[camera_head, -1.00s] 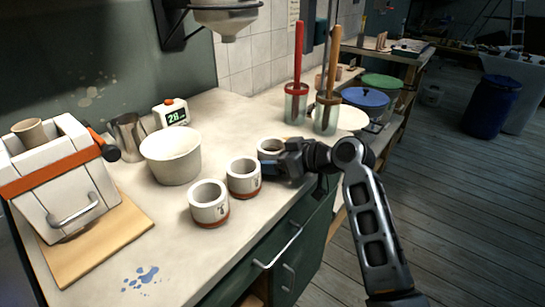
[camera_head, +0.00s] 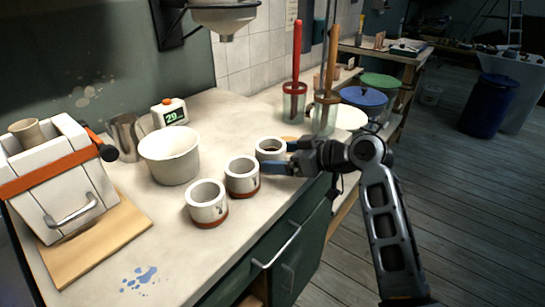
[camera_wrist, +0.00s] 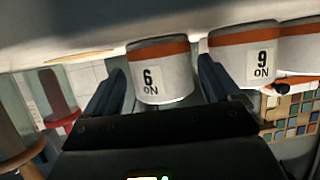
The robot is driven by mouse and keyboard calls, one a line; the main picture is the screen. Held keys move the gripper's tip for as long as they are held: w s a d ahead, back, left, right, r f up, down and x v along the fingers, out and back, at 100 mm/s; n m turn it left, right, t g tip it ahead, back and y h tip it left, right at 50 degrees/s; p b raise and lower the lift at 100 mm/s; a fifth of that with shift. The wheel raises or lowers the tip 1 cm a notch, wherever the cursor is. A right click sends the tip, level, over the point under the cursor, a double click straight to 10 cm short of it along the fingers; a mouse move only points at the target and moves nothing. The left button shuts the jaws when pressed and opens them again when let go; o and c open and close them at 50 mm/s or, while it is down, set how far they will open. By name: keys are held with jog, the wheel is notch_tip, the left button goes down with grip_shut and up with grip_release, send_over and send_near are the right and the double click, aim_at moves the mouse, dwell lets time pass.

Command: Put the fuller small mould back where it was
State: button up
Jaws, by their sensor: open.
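Three small white moulds with red-brown bases stand in a slanting row on the counter: a near one (camera_head: 207,204), a middle one (camera_head: 242,177) and a far one (camera_head: 270,149). My gripper (camera_head: 283,157) is open at the far mould, a finger on either side of it. In the wrist view, which is upside down, this mould (camera_wrist: 160,58) stands upright between the two fingers (camera_wrist: 164,90), with gaps beside it. The middle mould (camera_wrist: 243,48) shows to its right, also with a number label. Fill levels inside the moulds cannot be told.
A white bowl (camera_head: 170,158) and a small device with a green display (camera_head: 170,112) stand behind the row. Jars with red (camera_head: 295,102) and brown (camera_head: 325,112) handled tools stand beyond the far mould. The counter's front edge is close to my gripper.

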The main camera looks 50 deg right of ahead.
jog(key=v, duration=0.8)
jog(key=shift+s, duration=0.15)
jog(key=s+a+f, duration=0.1)
jog(key=f, duration=0.1)
jog(key=s+a+f+m+h, duration=0.1)
jog(key=f, duration=0.2)
jog(key=s+a+f+g+h, duration=0.1)
jog(key=a+f, duration=0.1)
jog(key=shift+s+a+f+m, duration=0.1)
jog(key=shift+s+f+m, duration=0.1)
jog(key=shift+s+m, duration=0.2)
jog(key=s+a+f+h, duration=0.2)
jog(key=s+a+f, duration=0.2)
jog(key=s+a, duration=0.35)
jog(key=s+a+r+t+y, duration=0.1)
jog(key=s+a+r, duration=0.2)
jog(key=s+a, duration=0.3)
jog(key=s+a+r+t+y, duration=0.1)
jog(key=s+a+r, duration=0.3)
jog(key=s, duration=0.5)
jog(key=shift+a+n+y, duration=0.3)
jog(key=shift+a, duration=0.9)
